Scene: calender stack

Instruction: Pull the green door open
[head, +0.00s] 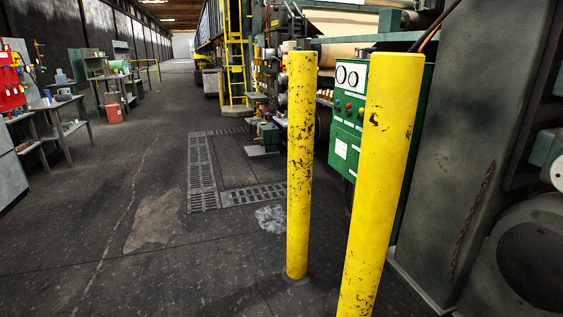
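A green cabinet or control panel (347,119) stands behind two yellow posts, right of the picture's middle. Its face carries two round white gauges, several small coloured buttons and a white label. The right post hides part of it. I cannot tell which part of it is a door, and I see no clear handle. It looks shut. My gripper and arm are not in view.
Two scuffed yellow posts, a nearer one (382,180) and a farther one (301,165), stand before the cabinet. A dark grey machine column (475,130) is at right. Workbenches (62,105) line the left. The floor (120,220) between is open, with drain grates (202,172).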

